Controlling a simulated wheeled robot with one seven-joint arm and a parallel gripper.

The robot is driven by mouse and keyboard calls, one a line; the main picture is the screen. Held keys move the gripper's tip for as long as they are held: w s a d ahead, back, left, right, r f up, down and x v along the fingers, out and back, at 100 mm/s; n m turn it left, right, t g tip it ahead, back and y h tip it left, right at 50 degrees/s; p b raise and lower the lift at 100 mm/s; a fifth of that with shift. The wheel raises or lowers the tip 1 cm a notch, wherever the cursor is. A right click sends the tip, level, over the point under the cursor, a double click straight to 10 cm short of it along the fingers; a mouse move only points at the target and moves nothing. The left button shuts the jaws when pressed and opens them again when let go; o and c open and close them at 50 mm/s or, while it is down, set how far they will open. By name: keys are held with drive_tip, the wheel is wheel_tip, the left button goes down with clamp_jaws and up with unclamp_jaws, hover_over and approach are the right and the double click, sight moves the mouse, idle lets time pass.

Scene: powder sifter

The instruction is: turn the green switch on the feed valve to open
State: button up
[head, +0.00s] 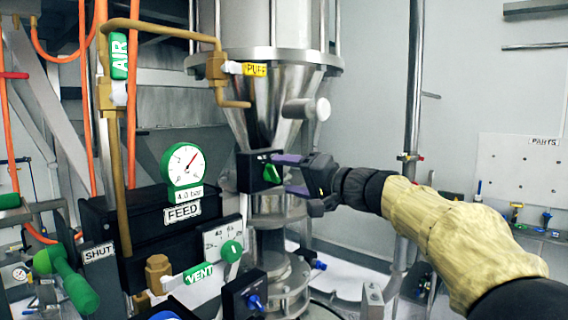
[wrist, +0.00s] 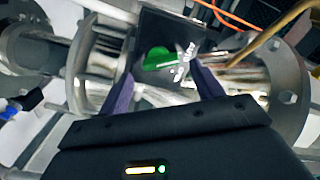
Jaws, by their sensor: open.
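A green switch (head: 271,173) sits on a small black box (head: 246,172) at the neck of the steel cone. In the wrist view the switch (wrist: 157,59) shows as a green piece on the dark box face (wrist: 160,27), beside small white lettering I cannot read. My gripper (head: 281,175) comes in from the right with its purple fingers spread, close in front of the box. In the wrist view the open fingers (wrist: 164,78) lie on either side of the switch, slightly short of it. I cannot tell whether either finger touches it.
A gauge (head: 183,164) and a FEED label (head: 182,212) stand left of the box. Below are a green dial knob (head: 231,251), a VENT tag (head: 198,273) and a blue knob (head: 254,302). A steel handle (head: 306,109) juts out above my gripper. A vertical pole (head: 411,100) stands behind my arm.

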drive_tip(key=shift+p+x, duration=0.3)
drive_tip(key=shift+x, duration=0.7)
drive_tip(key=shift+c, duration=0.5)
drive_tip(key=c, duration=0.9)
